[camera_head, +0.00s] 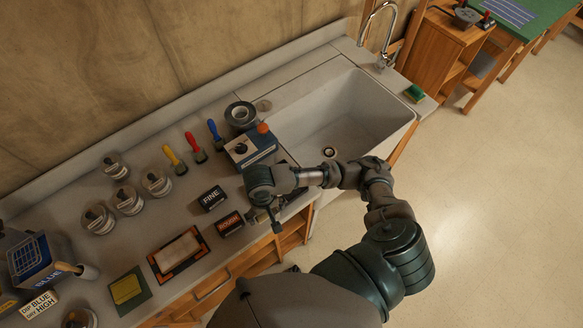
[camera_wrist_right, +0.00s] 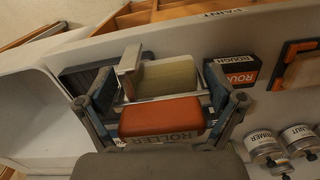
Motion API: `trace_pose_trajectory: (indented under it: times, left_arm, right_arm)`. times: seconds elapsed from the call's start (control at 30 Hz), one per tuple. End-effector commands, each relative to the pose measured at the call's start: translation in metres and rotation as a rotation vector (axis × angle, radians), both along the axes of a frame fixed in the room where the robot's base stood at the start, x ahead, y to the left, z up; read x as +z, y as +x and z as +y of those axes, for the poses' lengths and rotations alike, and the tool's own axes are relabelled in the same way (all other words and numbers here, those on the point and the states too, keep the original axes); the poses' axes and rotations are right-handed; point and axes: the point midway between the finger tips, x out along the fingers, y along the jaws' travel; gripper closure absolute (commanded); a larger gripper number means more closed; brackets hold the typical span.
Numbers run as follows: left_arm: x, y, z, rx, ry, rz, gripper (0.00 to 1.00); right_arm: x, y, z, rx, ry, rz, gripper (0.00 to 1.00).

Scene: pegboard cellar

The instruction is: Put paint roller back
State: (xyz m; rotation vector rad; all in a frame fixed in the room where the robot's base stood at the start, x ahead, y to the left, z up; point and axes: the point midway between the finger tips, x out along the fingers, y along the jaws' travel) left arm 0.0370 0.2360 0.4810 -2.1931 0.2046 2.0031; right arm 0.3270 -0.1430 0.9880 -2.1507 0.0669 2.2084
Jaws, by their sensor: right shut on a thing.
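My right gripper (camera_head: 268,212) points down at the counter's front edge, left of the sink. In the right wrist view its two fingers (camera_wrist_right: 162,108) are shut on the paint roller, on either side of its orange part (camera_wrist_right: 160,116). A cream sleeve (camera_wrist_right: 168,78) with a pale end piece shows just beyond the orange part. A label reading ROLLER (camera_wrist_right: 178,137) shows below it, partly hidden by the gripper. In the head view the gripper hides the roller. I cannot tell whether the roller touches the surface beneath. My left gripper is not in view.
A dark ridged tray (camera_wrist_right: 88,78) lies beside the roller, by the sink (camera_head: 335,112). FINE (camera_head: 212,198) and ROUGH (camera_head: 230,224) boxes stand to the left. A blue and white box (camera_head: 250,148) stands behind the gripper. Several jars (camera_head: 127,200) and coloured tools are farther left.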

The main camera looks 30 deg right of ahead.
Motion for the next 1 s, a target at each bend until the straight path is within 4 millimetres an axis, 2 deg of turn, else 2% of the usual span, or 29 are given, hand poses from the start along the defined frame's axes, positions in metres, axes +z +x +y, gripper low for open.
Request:
trace_pose_trajectory:
  times: [0.17, 0.4, 0.5, 0.63, 0.77, 1.0]
  left_arm:
    - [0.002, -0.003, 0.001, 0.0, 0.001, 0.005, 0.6]
    - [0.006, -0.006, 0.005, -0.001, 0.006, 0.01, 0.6]
    - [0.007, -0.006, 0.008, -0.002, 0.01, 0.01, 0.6]
    - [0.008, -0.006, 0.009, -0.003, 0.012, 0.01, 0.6]
    - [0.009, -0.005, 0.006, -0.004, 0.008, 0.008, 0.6]
    - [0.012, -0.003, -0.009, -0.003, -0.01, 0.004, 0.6]
  right_arm:
    - [-0.004, 0.026, -0.032, -0.01, -0.005, -0.001, 0.4]
    - [-0.012, 0.072, -0.094, -0.01, 0.004, 0.001, 0.4]
    - [-0.015, 0.087, -0.114, -0.009, 0.009, 0.0, 0.4]
    - [-0.018, 0.099, -0.129, -0.005, 0.012, 0.0, 0.4]
    - [-0.022, 0.102, -0.131, -0.002, 0.011, 0.001, 0.4]
    - [-0.051, 0.102, -0.127, -0.001, 0.007, 0.003, 0.4]
